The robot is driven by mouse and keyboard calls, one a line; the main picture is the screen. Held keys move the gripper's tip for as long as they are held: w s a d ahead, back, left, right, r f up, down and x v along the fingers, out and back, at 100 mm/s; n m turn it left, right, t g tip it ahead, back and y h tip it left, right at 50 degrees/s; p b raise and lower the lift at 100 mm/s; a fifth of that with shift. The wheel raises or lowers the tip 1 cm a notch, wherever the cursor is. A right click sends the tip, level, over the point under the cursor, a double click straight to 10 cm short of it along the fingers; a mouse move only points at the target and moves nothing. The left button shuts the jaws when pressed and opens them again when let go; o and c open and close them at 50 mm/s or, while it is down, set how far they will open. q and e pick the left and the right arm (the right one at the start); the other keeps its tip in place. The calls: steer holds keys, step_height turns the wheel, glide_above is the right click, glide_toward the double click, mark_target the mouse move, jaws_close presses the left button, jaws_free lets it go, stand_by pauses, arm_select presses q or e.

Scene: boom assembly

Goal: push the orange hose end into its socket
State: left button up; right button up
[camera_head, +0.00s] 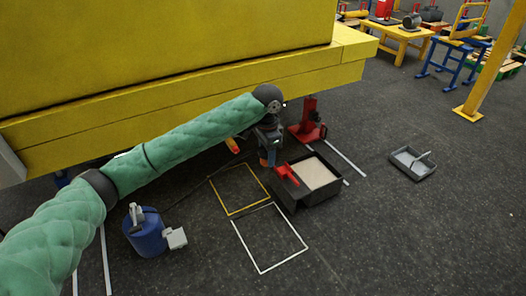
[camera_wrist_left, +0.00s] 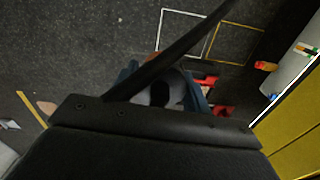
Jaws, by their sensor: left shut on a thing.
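My left gripper (camera_head: 268,155) hangs at the end of the green-sleeved arm, beside the yellow boom's lower edge, shut. A small orange part (camera_head: 264,162) shows at its tip, probably the hose end; the fingers hide most of it. The black hose (camera_head: 207,177) runs from the blue pump (camera_head: 146,232) up toward the gripper. In the left wrist view the hose (camera_wrist_left: 190,48) crosses over the blue fingers. A separate orange piece (camera_head: 232,145) sticks out under the boom, left of the gripper. It also shows in the left wrist view (camera_wrist_left: 266,66) beside a pale cylinder. I cannot make out the socket opening.
The yellow boom (camera_head: 180,118) blocks the space above and behind. A dark box of sand (camera_head: 314,174) with a red part stands right of the gripper, a red stand (camera_head: 309,125) behind it. A grey tray (camera_head: 411,164) lies farther right. Yellow (camera_head: 240,190) and white outlines mark the clear floor.

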stand_by(0.3)
arm_select(q)
steer(key=s+a+r+n, duration=0.4)
steer(key=s+r, duration=0.1)
steer(key=r, duration=0.3)
steer(key=s+a+r+n, duration=0.4)
steer(key=r, duration=0.4)
steer(key=shift+s+a+r, duration=0.15)
steer(key=shift+s+a, duration=0.15)
steer(key=shift+s, duration=0.1)
steer(key=w+d+n, duration=0.4)
steer(key=w+d, duration=0.6)
steer(key=w, duration=0.3)
steer(key=shift+d+n, duration=0.3)
steer(key=shift+d, duration=0.1)
steer(key=s+a+f+m, duration=0.2)
steer(key=f+m, duration=0.6)
steer(key=s+a+f+m, duration=0.2)
steer(key=a+f+m, duration=0.1)
steer(key=f+m, duration=0.5)
steer(key=shift+s+a+f+m, duration=0.2)
steer(key=shift+s+m, duration=0.2)
steer(key=shift+m, duration=0.2)
